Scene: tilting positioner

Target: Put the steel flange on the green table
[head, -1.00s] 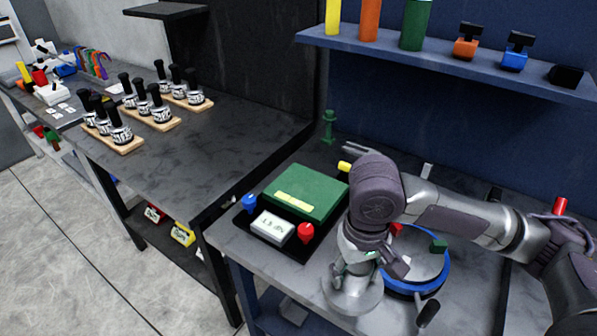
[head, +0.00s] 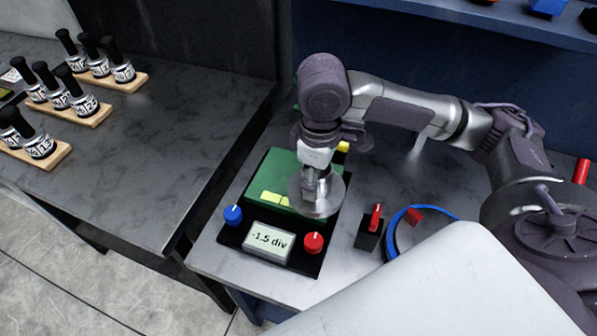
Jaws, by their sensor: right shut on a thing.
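The steel flange (head: 307,204) is a round grey metal disc with a raised middle. My right gripper (head: 316,178) is shut on its middle and points down, with the disc hanging below the fingers. In the head view the flange overlaps the right front corner of the green table (head: 262,172). I cannot tell whether it touches the table. The green table is a square plate on a black base, with a yellow strip (head: 272,198) near its front edge. The gripper and arm hide its right part. My left gripper is not in view.
The black base has a blue knob (head: 233,215), a display (head: 268,241) reading "-1.5 div" and a red knob (head: 313,243). A small black block with a red lever (head: 369,232) and a blue ring (head: 391,235) stand to the right. Black-handled pieces on wooden stands (head: 83,114) are at the left.

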